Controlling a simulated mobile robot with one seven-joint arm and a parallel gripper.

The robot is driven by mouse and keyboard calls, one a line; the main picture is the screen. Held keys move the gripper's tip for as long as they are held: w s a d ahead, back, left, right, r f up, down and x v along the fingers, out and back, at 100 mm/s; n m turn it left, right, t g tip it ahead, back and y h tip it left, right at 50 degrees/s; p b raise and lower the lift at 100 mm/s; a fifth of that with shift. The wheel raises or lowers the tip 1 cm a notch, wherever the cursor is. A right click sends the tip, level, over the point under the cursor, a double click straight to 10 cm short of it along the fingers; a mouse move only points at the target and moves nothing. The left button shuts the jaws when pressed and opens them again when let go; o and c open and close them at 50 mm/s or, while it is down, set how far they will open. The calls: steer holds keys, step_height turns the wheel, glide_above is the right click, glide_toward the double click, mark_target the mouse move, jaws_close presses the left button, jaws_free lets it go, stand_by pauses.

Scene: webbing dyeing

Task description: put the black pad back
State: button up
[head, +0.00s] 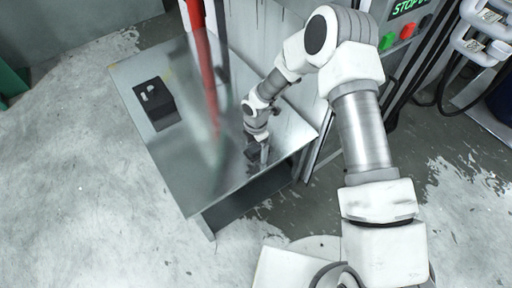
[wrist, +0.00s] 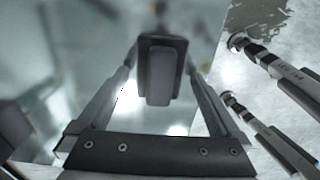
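The black pad (wrist: 160,72) shows in the wrist view as a dark plate with a grey raised block, between my fingertips. My gripper (wrist: 162,78) has a finger along each side of it, and both appear to touch it. In the head view my gripper (head: 258,152) is low over the right front part of the metal table (head: 190,170), with a small dark shape at its fingers. I cannot tell whether the pad touches the table top.
A black box-like holder (head: 166,116) with small pale pieces stands on the table's left part. A control panel with green and red buttons (head: 408,30) is at upper right.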

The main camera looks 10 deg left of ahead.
mark_target(256, 147)
step_height(256, 147, up, 12)
steer(key=p, duration=0.5)
steer(key=s+d+r+m+t, duration=0.1)
steer(key=d+r+m, duration=0.4)
steer(key=r, duration=0.4)
steer(key=d+r+m+t+h, duration=0.1)
steer(key=d+r+m, duration=0.3)
steer(key=d+r, duration=0.35)
steer(key=s+d+r+m+t, duration=0.1)
steer(key=d+r+m, duration=0.35)
steer(key=r, duration=0.55)
steer(key=s+d+r+m+t, duration=0.1)
steer(key=s+d+r+m, duration=0.4)
steer(key=s+m, duration=0.2)
steer(key=s+d+r+m+t+y, duration=0.1)
steer(key=s+d+r+m, duration=0.4)
steer(key=s, duration=0.5)
steer(key=shift+d+m+t, duration=0.15)
steer(key=shift+m+t, duration=0.15)
steer(key=shift+m, duration=0.85)
